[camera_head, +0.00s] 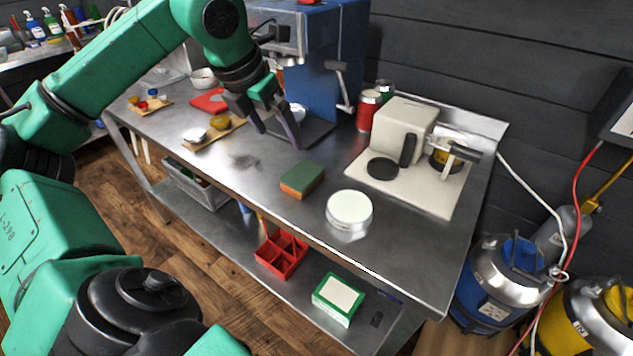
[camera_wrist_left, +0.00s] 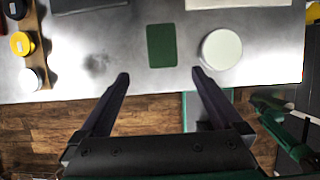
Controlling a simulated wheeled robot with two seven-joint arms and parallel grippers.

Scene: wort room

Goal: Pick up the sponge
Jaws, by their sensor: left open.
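The sponge (camera_head: 302,180) has a green top and an orange side. It lies flat on the steel table, near the middle of the head view. In the left wrist view the sponge (camera_wrist_left: 161,46) shows as a green rectangle, beyond the fingertips and between their lines. My left gripper (camera_head: 278,130) is open and empty. It is above the table, up and to the left of the sponge in the head view, and apart from it. Its two fingers (camera_wrist_left: 159,76) also show in the left wrist view. My right gripper is not in view.
A round white-topped container (camera_head: 349,208) stands right of the sponge. A blue machine (camera_head: 335,60) stands behind, with a white device (camera_head: 402,128) on a pale board to the right. A wooden board (camera_head: 214,133) with small jars lies left. Bare steel (camera_head: 255,185) surrounds the sponge.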

